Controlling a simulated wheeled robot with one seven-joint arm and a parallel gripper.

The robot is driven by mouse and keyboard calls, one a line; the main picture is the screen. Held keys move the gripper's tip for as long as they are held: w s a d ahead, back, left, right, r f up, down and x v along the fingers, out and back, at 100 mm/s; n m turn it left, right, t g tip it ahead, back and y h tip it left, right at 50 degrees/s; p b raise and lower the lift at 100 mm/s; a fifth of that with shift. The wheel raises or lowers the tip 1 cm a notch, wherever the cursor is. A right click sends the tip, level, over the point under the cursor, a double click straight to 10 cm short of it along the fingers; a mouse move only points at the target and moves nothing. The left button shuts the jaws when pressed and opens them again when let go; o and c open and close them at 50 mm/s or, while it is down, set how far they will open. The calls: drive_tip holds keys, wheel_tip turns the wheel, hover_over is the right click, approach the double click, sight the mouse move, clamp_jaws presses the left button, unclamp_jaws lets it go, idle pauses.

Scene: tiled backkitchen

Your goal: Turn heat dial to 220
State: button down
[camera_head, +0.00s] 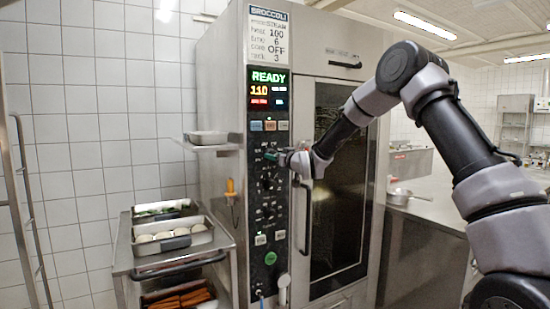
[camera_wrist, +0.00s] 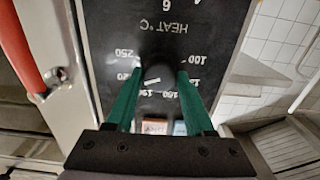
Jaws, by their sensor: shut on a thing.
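The dark heat dial (camera_wrist: 158,50) sits on the oven's black control panel (camera_wrist: 215,25). It shows upside down in the wrist view, with HEAT °C printed by it and a scale from 100 to 250. A short white mark (camera_wrist: 152,81) lies near the 190 label. My gripper (camera_wrist: 159,68) has its green fingers on either side of the dial, shut on it. In the head view my gripper (camera_head: 281,157) reaches the upper panel and partly hides the dial. The oven display (camera_head: 268,89) reads READY and 110.
A small shelf with a metal tray (camera_head: 207,137) juts out left of the panel. A trolley (camera_head: 125,262) with food trays stands at lower left.

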drive_tip(key=shift+f, duration=0.1)
drive_tip(key=shift+c, duration=1.3)
unclamp_jaws()
drive_tip(key=v, duration=1.1)
drive_tip(key=shift+w, duration=0.1)
drive_tip(key=s+d+r+m+g+h, duration=0.2)
drive_tip(key=s+d+r+m+h, duration=0.15)
drive_tip(key=s+d, duration=0.5)
drive_tip(key=s+d+r+m+g+h, duration=0.15)
drive_tip(key=s+d+r+h, duration=0.35)
drive_tip(key=d, duration=0.6)
drive_tip(key=s+d+f+m+g, duration=0.1)
drive_tip(key=s+d+m+g, duration=0.1)
drive_tip(key=s, duration=1.1)
drive_tip(key=s+d+f+m+g, duration=0.1)
drive_tip(key=s+d+m, duration=0.3)
drive_tip(key=s, duration=0.9)
drive_tip(key=shift+d+f+g+y, duration=0.3)
drive_tip(key=shift+d+g+y, duration=0.05)
drive_tip(key=shift+d+g, duration=0.4)
